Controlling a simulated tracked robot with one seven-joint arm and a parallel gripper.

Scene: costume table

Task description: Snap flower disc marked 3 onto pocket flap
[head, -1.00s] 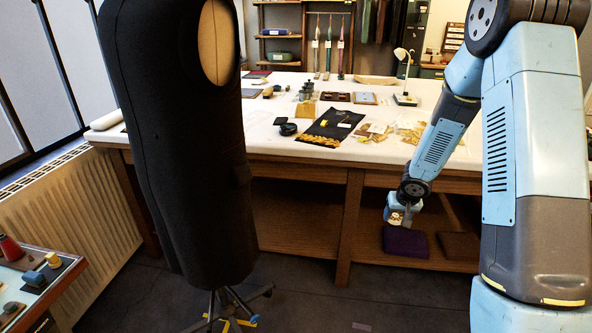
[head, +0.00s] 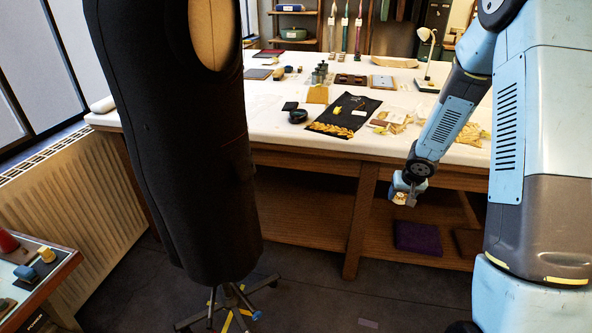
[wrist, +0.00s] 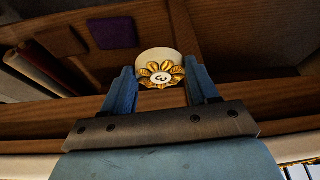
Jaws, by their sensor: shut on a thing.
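My gripper (head: 405,197) is in front of the long table's lower shelf, to the right of the dress form. In the wrist view my gripper (wrist: 163,90) is shut on the flower disc (wrist: 161,77), a gold-petalled disc with a white centre marked 3, seen turned sideways. A cream rounded piece (wrist: 158,60) shows just beyond the disc between the fingers. The dark garment (head: 180,130) hangs on the dress form at left. Its pocket flap (head: 241,170) is hard to make out, dark on dark, on the garment's right side. My gripper is well apart from it.
The long table (head: 280,140) holds a black cloth with gold pieces (head: 340,117), jars and trays. A purple folded cloth (head: 418,238) lies on its lower shelf. The form's stand (head: 232,298) spreads on the floor. A small side table (head: 60,275) is at lower left. Floor between is clear.

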